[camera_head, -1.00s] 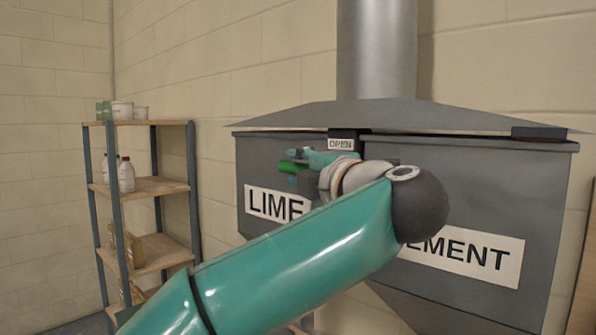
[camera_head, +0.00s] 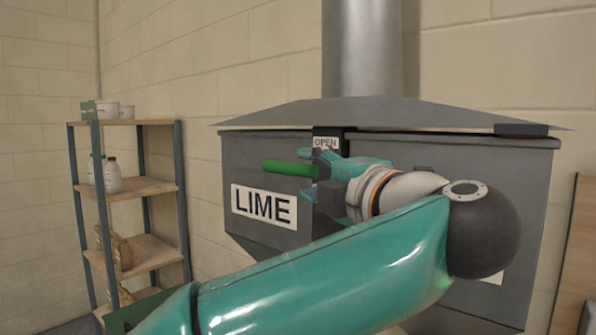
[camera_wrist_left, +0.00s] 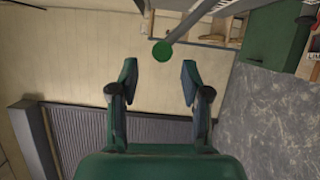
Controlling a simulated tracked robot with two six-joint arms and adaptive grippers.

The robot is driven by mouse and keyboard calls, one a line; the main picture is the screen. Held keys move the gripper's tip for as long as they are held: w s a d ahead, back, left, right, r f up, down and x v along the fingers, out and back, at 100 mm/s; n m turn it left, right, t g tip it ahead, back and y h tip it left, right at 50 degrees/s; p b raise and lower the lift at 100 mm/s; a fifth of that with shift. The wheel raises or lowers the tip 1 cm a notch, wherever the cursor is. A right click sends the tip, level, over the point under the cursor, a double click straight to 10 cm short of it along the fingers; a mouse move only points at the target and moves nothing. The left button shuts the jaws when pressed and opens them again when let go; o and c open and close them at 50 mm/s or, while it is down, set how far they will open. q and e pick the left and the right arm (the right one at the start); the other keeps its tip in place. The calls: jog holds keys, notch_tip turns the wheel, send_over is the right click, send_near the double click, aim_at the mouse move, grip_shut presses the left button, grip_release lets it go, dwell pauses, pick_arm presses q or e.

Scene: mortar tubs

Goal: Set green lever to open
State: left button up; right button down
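The green lever (camera_head: 290,168) is a round bar lying roughly level in front of the grey bins, below the small OPEN label (camera_head: 325,142). My left gripper (camera_head: 313,177) comes in from the right, at the lever's right end, one finger above and one lower. In the left wrist view the fingers (camera_wrist_left: 159,72) are wide apart with nothing between them. A green disc, apparently the lever's end (camera_wrist_left: 162,52), shows just beyond the fingertips. I cannot tell if they touch it. The lever's mount is partly hidden by the gripper. My right gripper is not in view.
The LIME bin (camera_head: 235,160) stands behind the lever, under a sloped hood (camera_head: 390,114) and pipe. A shelf rack (camera_head: 150,187) with bottles and boxes stands at the left.

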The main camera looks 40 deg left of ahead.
pick_arm(q)
jog(key=v, duration=0.4)
jog(key=shift+s+d, duration=0.15)
jog(key=shift+f, duration=0.1)
dwell(0.3)
